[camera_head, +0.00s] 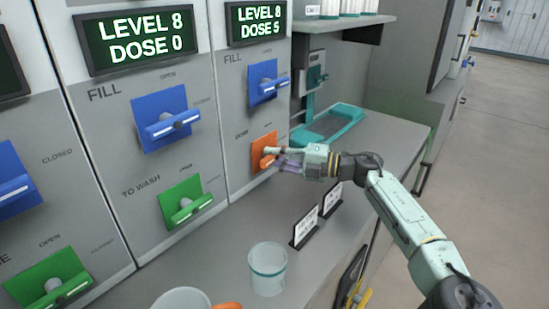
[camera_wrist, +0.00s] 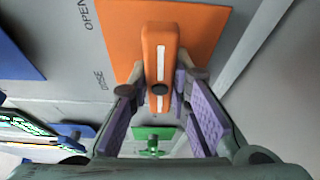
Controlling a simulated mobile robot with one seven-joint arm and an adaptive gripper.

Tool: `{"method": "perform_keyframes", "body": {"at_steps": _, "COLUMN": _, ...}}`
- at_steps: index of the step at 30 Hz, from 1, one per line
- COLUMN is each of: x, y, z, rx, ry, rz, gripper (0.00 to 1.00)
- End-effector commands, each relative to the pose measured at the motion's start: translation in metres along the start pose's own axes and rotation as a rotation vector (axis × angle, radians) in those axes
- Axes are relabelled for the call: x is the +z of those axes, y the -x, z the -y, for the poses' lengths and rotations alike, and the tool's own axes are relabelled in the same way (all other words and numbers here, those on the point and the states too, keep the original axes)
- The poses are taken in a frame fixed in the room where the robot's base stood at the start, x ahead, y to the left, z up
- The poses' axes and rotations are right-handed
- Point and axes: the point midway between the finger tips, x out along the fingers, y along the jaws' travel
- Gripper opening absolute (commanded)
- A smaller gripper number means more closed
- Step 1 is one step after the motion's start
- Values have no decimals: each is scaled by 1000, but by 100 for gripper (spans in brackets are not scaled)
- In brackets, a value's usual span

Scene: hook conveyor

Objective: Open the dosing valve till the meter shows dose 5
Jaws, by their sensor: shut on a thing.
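The orange dosing valve (camera_head: 263,146) is on the right grey panel, below a blue valve (camera_head: 263,82). My gripper (camera_head: 277,160) is shut on its orange handle, and the wrist view shows the handle (camera_wrist: 160,50) between the purple finger pads (camera_wrist: 160,92). The meter (camera_head: 257,21) above this panel reads LEVEL 8, DOSE 5. The meter (camera_head: 137,36) on the panel to its left reads LEVEL 8, DOSE 0.
Green valves (camera_head: 185,202) sit low on the panels to the left. A clear cup (camera_head: 268,269), a mug (camera_head: 182,299) and two small sign cards (camera_head: 305,227) stand on the counter. A teal tray (camera_head: 328,126) lies right of the valve. Floor is clear at right.

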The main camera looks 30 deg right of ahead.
Motion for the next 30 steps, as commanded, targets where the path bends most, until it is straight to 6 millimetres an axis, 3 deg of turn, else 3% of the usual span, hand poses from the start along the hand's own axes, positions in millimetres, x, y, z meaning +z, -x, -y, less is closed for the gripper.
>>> {"method": "perform_keyframes", "body": {"at_steps": 15, "x": 2, "y": 1, "z": -1, "rx": 8, "ry": -18, "rz": 6, "gripper": 0}}
{"method": "perform_keyframes", "body": {"at_steps": 16, "x": 2, "y": 1, "z": -1, "rx": 8, "ry": -18, "rz": 6, "gripper": 18}}
{"method": "perform_keyframes", "body": {"at_steps": 25, "x": 1, "y": 1, "z": 0, "rx": 8, "ry": -18, "rz": 3, "gripper": 38}}
{"method": "perform_keyframes", "body": {"at_steps": 30, "x": 0, "y": 0, "z": 0, "rx": 7, "ry": -18, "rz": 2, "gripper": 38}}
